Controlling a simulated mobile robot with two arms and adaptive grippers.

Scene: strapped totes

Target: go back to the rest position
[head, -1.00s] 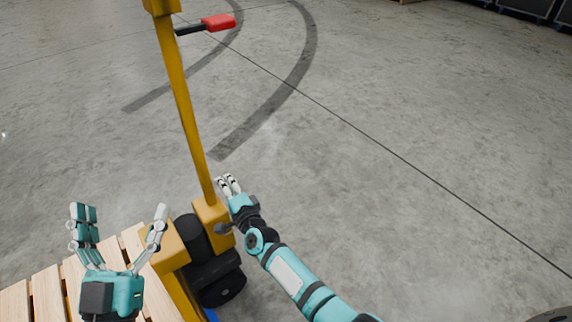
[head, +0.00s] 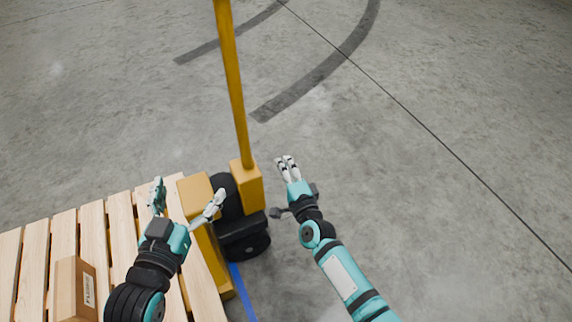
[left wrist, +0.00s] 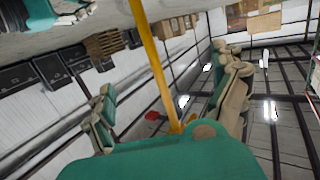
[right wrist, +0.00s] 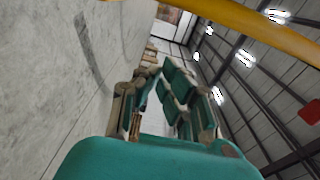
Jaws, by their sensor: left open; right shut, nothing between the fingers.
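My left gripper (head: 186,200) is open and empty in the head view, above the right part of the wooden pallet and left of the yellow pallet jack. Its spread fingers also show in the left wrist view (left wrist: 172,110). My right gripper (head: 288,168) is shut and empty, over the bare floor just right of the jack. Its fingers also show in the right wrist view (right wrist: 160,95). No thing is held by either gripper.
The yellow pallet jack (head: 247,185), with its tall handle (head: 233,85), stands between my grippers. The wooden pallet (head: 95,235) lies at lower left with a cardboard box (head: 75,288) on it. A blue floor line (head: 242,295) runs beside it. The floor to the right is clear.

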